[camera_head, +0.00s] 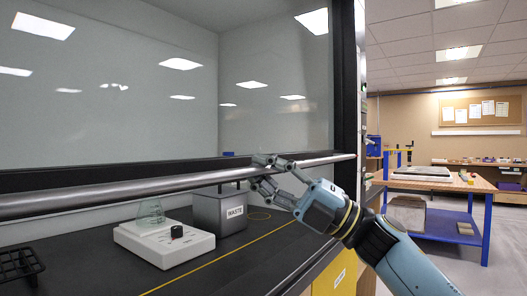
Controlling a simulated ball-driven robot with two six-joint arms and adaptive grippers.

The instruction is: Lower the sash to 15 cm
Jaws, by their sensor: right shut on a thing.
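The glass sash (120,90) fills the upper left of the head view, with a dark bottom frame and a round metal handle bar (100,194) running along it. The sash stands partly raised, with an open gap between the bar and the dark worktop. My right gripper (262,170) reaches in from the lower right and is shut on the handle bar near its right end, one finger above it and one below. My left gripper is not in view.
A yellow line (215,260) runs along the worktop. A blue-legged bench (440,186) stands back right.

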